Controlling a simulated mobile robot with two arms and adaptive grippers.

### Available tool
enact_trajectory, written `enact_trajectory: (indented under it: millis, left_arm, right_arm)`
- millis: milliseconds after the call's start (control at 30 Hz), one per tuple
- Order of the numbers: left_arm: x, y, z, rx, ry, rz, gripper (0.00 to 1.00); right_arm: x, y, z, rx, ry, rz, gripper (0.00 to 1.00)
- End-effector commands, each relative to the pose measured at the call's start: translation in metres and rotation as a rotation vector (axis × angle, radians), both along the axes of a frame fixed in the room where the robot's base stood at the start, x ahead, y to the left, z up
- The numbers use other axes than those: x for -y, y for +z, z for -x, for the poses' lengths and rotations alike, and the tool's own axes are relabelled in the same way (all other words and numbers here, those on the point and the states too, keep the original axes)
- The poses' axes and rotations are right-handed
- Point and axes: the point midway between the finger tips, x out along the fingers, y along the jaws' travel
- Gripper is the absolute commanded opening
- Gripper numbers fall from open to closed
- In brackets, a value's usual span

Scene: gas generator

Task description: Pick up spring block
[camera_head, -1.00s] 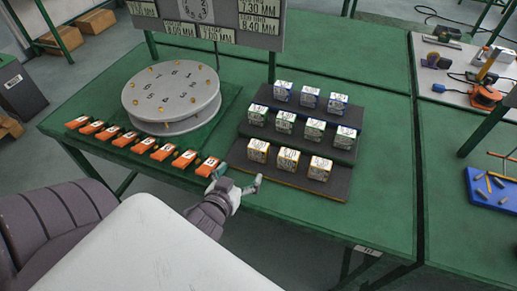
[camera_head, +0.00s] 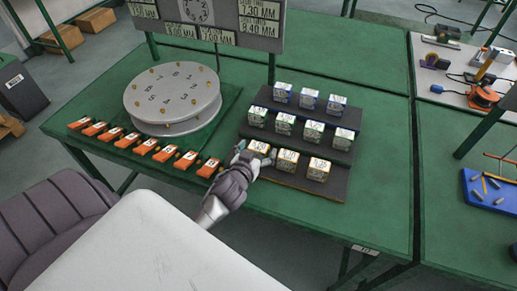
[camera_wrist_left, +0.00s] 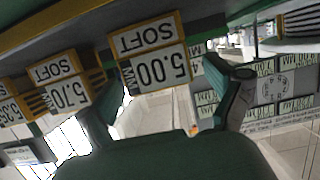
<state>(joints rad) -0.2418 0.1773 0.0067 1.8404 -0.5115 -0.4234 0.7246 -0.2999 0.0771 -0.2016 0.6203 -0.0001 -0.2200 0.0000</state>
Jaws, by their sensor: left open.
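Several small labelled spring blocks stand in three rows on a dark stepped rack (camera_head: 297,186). The leftmost block of the front row (camera_head: 260,147) is partly covered by my left gripper (camera_head: 255,158). In the left wrist view this block (camera_wrist_left: 160,70) appears upside down, with a yellow edge and the labels "SOFT" and "5.00 MM". My left gripper (camera_wrist_left: 172,98) is open, with one finger on each side of that block; I cannot tell whether they touch it. Two neighbouring front-row blocks (camera_head: 288,161) (camera_head: 319,169) stand to its right. My right gripper is not in view.
A round grey numbered turntable (camera_head: 172,93) stands left of the rack. A row of orange numbered pieces (camera_head: 144,147) lies along the near left edge of the green table (camera_head: 385,165). A display board (camera_head: 240,15) stands behind. The table right of the rack is clear.

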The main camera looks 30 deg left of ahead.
Motion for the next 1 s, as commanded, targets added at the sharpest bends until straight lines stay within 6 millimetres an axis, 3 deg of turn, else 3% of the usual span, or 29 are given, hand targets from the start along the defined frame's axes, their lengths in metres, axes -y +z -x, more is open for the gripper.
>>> enact_trajectory:
  millis: [100,333,800,1000]
  left_arm:
    - [-0.0023,-0.0025,-0.0089,0.0,0.0,0.0,0.92]
    - [-0.0025,-0.0037,-0.0095,-0.001,0.0,-0.001,0.92]
    - [-0.0022,-0.0036,-0.0092,-0.001,0.0,0.0,0.14]
    - [-0.0022,-0.0022,-0.0096,0.002,0.0,0.0,0.14]
  right_arm:
    - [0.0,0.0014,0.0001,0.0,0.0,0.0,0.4]
    - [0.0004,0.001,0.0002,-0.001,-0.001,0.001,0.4]
    - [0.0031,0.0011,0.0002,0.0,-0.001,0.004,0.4]
    - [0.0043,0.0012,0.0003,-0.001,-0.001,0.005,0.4]
